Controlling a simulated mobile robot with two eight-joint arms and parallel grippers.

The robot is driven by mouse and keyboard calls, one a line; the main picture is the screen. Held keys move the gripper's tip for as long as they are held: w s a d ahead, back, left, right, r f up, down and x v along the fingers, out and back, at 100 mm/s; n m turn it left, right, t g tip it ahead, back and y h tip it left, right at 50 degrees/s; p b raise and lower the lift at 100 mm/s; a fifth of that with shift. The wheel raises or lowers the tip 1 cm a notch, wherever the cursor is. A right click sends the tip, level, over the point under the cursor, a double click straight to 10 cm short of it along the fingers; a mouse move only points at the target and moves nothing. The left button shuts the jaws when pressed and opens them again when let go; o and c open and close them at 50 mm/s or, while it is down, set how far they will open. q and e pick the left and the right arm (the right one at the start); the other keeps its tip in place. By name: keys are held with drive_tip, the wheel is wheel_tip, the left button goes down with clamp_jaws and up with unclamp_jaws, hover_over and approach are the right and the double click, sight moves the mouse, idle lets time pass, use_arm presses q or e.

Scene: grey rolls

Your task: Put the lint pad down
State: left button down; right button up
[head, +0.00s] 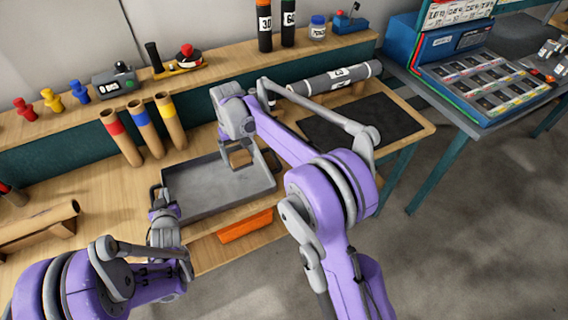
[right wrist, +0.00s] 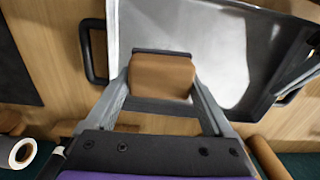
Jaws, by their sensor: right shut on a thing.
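The lint pad, a small tan-brown block (head: 240,158), is between the fingers of my right gripper (head: 237,150). The right wrist view shows the pad (right wrist: 162,75) squeezed between both fingers, with a dark strip along its far edge. The pad is over the grey metal tray (head: 205,195), towards its far right part. I cannot tell whether it touches the tray floor. My left gripper (head: 158,202) is at the tray's left side, by the handle there. Its fingers are too small and overlapped to tell whether they are open or shut.
An orange block (head: 246,226) lies in front of the tray. Cardboard tubes with red, blue and yellow bands (head: 143,128) stand behind it on the left. A dark mat (head: 360,122) and a long grey roll (head: 335,79) lie to the right. The tray's middle is empty.

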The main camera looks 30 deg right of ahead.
drive_tip(key=s+d+r, duration=0.1)
drive_tip(key=d, duration=0.9)
drive_tip(key=s+d+r, duration=0.1)
drive_tip(key=s+d, duration=0.1)
drive_tip(key=d, duration=0.9)
drive_tip(key=f, duration=0.5)
drive_tip(key=shift+w+d+f, duration=0.15)
drive_tip(key=shift+d+f, duration=0.05)
drive_tip(key=shift+f, duration=2.45)
drive_tip(key=shift+f, duration=0.1)
drive_tip(key=o, duration=1.1)
drive_tip(key=shift+c, duration=0.2)
wheel_tip(320, 180, up, 12)
